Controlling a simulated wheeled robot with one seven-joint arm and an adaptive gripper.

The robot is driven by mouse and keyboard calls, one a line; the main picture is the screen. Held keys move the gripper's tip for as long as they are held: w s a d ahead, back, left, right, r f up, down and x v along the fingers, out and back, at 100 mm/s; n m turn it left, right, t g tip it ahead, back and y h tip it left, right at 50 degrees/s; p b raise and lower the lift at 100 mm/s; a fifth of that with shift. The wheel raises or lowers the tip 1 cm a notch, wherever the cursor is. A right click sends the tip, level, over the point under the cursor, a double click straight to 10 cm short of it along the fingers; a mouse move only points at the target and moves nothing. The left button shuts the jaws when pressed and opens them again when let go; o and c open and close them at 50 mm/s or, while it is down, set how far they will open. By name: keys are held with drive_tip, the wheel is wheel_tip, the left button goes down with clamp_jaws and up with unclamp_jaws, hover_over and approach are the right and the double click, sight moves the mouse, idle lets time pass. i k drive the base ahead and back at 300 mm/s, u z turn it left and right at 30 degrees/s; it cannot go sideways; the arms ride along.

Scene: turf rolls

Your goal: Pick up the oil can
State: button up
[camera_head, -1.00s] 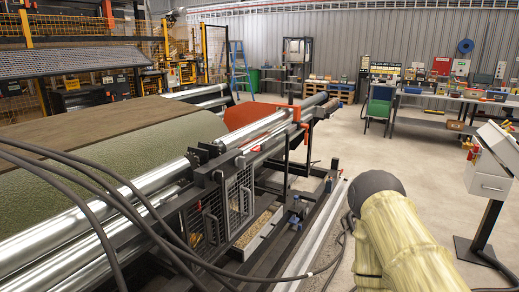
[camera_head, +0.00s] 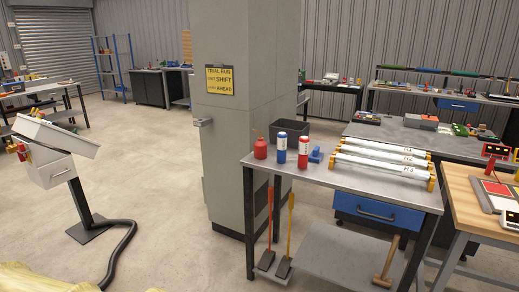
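No object is plainly marked as the oil can. A squat red container with a narrow top (camera_head: 260,148) stands upright at the left end of a grey metal workbench (camera_head: 345,180); it may be the oil can, but I cannot tell for sure. Beside it stand a blue bottle with a white label (camera_head: 281,148) and a red bottle with a white label (camera_head: 303,152). My gripper is not in view.
A tall grey cabinet (camera_head: 230,130) stands just left of the workbench. White rollers (camera_head: 385,158), a small blue item (camera_head: 316,155) and a dark bin (camera_head: 290,130) are nearby. A control stand (camera_head: 85,205) is at left. Open floor (camera_head: 165,170) lies between stand and cabinet.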

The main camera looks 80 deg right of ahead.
sight(261, 147)
drive_tip(key=z, duration=0.55)
drive_tip(key=i, duration=1.35)
drive_tip(key=z, duration=1.4)
drive_tip(key=i, duration=1)
drive_tip(key=z, duration=0.8)
